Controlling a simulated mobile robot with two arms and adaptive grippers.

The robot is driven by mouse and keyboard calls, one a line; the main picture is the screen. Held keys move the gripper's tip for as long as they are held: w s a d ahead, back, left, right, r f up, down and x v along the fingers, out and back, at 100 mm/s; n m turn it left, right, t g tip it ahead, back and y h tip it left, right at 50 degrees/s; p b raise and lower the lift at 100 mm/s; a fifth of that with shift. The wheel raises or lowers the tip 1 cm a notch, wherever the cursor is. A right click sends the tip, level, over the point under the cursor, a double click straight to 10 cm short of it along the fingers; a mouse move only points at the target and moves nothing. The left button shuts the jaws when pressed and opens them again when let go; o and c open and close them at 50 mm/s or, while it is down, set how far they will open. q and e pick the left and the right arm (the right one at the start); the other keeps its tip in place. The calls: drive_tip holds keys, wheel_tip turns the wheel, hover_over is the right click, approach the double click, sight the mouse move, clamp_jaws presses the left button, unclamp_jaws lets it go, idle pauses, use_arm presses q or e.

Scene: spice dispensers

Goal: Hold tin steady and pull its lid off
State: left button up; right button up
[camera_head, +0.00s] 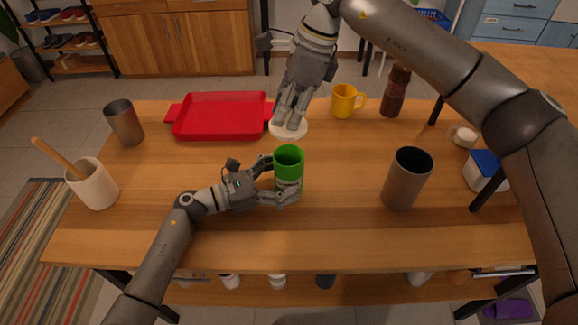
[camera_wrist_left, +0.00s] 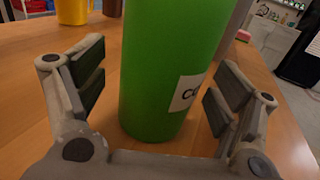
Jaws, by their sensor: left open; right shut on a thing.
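A green tin (camera_head: 288,161) stands upright on the wooden table, its top open and its inside showing. It fills the middle of the left wrist view (camera_wrist_left: 165,70), with part of a white label showing. My left gripper (camera_head: 281,178) is open, with its fingers on either side of the tin; in the left wrist view (camera_wrist_left: 155,95) gaps show between the pads and the tin. My right gripper (camera_head: 291,119) is behind the tin and shut on a round white lid (camera_head: 289,130), clear of the tin. Whether the lid touches the table is hard to tell.
A red tray (camera_head: 219,116) lies behind on the left. A grey-brown cup (camera_head: 407,178) stands to the right, a metal cup (camera_head: 124,122) and a white crock (camera_head: 94,184) to the left. A yellow mug (camera_head: 344,100) and a brown grinder (camera_head: 395,91) stand at the back.

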use_arm(q)
drive_tip(key=v, duration=1.2)
drive_tip(key=shift+r, duration=0.15)
use_arm(e)
drive_tip(key=shift+r, duration=0.15)
